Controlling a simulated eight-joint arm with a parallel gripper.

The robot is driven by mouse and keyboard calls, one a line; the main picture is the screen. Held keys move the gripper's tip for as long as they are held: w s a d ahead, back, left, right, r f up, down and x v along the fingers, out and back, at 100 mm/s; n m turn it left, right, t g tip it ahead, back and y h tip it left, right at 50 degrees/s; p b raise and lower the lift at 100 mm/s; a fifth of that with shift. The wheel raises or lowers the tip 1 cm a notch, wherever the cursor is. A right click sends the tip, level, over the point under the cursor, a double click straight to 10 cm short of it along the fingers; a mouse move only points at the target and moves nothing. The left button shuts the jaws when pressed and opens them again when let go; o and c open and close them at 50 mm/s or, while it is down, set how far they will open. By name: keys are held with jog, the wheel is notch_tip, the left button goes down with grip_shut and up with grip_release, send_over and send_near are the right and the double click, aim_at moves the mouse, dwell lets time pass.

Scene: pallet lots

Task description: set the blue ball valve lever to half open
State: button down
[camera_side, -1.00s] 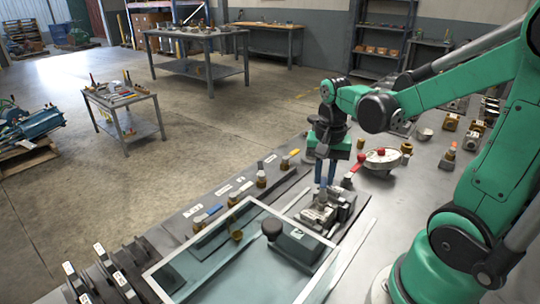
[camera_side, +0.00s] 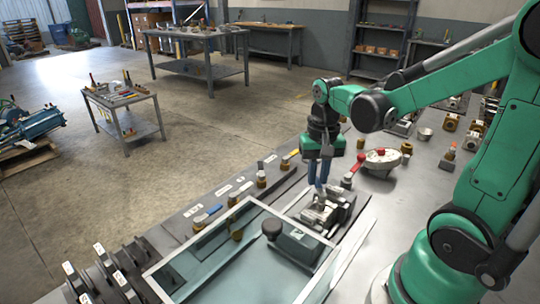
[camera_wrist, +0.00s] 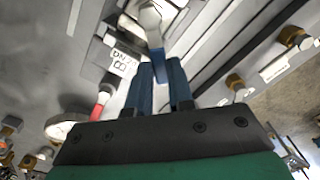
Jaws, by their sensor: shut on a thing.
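My gripper (camera_side: 317,188) is over the grey valve body (camera_side: 322,212) in the middle of the bench in the side view. In the wrist view my gripper (camera_wrist: 158,66) has its two blue fingers close together around a blue lever (camera_wrist: 155,54). The lever runs from between the fingertips to a pale metal valve body (camera_wrist: 148,16) at the top. The fingers hide much of the lever, and its exact angle is hard to tell. Another blue-handled valve (camera_side: 208,214) sits on the label strip at the left.
A red-handled valve (camera_side: 381,159) stands right of my gripper. A yellow-handled valve (camera_side: 288,160) is on the label strip. A white label (camera_wrist: 122,62) is beside the valve.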

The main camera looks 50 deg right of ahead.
aim_at(317, 181)
jog(key=c, duration=0.8)
grip_release()
jog(key=shift+r, duration=2.8)
jog(key=shift+w+a+f+n+t, duration=0.1)
jog(key=shift+w+a+n+t, duration=0.2)
jog(key=shift+a+n+t, duration=1.1)
jog(key=shift+w+a+f+n+t, duration=0.1)
jog(key=shift+w+a+n+t, duration=0.2)
jog(key=shift+a+n+t, duration=1.1)
jog(key=shift+w+a+f+n+t, duration=0.1)
jog(key=shift+w+a+n+t, duration=0.2)
jog(key=shift+a+n+t, duration=1.05)
